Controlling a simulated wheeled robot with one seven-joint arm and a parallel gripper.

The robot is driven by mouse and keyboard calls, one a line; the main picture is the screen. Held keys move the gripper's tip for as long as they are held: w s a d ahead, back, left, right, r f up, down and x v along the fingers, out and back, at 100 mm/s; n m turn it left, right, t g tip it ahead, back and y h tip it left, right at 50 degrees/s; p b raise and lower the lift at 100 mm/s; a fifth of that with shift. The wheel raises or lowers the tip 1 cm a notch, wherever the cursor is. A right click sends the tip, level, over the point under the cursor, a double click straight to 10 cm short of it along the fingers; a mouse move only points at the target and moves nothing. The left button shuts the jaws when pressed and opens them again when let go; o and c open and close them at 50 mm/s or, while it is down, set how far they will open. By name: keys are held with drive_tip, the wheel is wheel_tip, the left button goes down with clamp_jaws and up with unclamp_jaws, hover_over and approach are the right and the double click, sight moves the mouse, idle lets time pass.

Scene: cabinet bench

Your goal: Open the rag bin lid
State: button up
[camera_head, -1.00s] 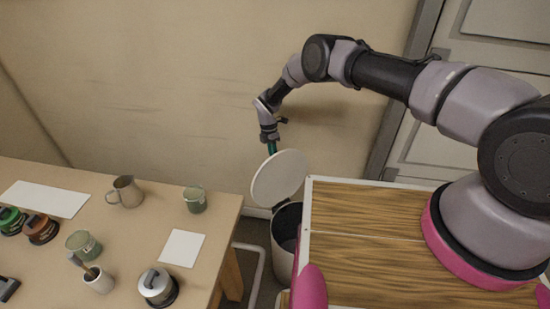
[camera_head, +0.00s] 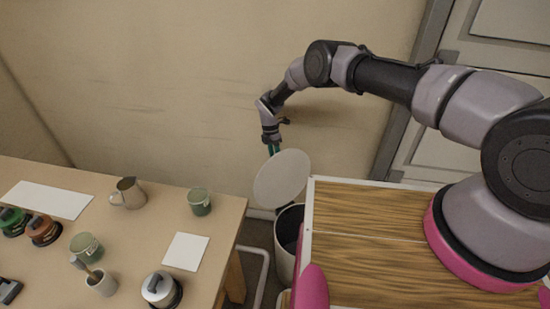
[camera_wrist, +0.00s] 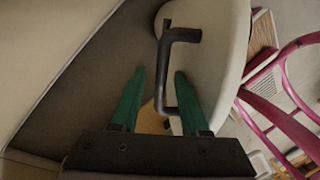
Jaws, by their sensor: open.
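My gripper (camera_head: 272,148) is at the lid's upper edge, on the wall side. In the wrist view, the two green fingers of my gripper (camera_wrist: 159,74) are open. The lid (camera_wrist: 222,60) carries a black bar handle (camera_wrist: 161,75), which appears between the fingers. Whether either finger touches it, I cannot tell.
The wall (camera_head: 190,80) is close behind my gripper. A door (camera_head: 465,60) is at the right.

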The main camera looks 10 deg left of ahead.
drive_tip(key=v, duration=0.7)
drive_tip(key=shift+r, duration=0.25)
